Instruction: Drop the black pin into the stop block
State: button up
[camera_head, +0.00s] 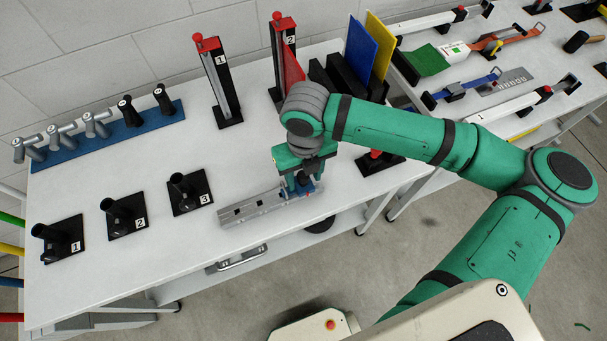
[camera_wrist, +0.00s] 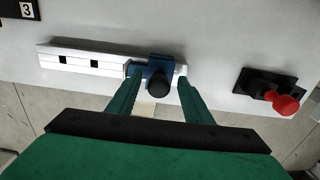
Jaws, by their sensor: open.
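The blue stop block (camera_wrist: 153,68) sits on the right end of a pale slotted bar (camera_wrist: 90,60) near the table's front edge. The black pin (camera_wrist: 159,88) shows in the wrist view as a round black head at the block's near side, between my fingers. How deep it sits in the block cannot be seen. My gripper (camera_wrist: 159,86) is open, with one green finger on each side of the pin head and visible gaps to it. In the head view my gripper (camera_head: 302,187) points down over the block (camera_head: 318,187), hiding the pin.
A blue rack (camera_head: 100,137) with grey T-handles and black-topped pieces stands at the back left. Numbered black holders (camera_head: 127,217) stand left of the bar. A red-knobbed black fixture (camera_wrist: 270,92) is close on the right. Upright red-topped posts (camera_head: 218,80) stand behind.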

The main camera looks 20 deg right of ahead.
notch_tip(320, 180, up, 11)
jog(key=shift+f, duration=0.15)
dwell(0.4)
jog(key=shift+d, duration=0.1)
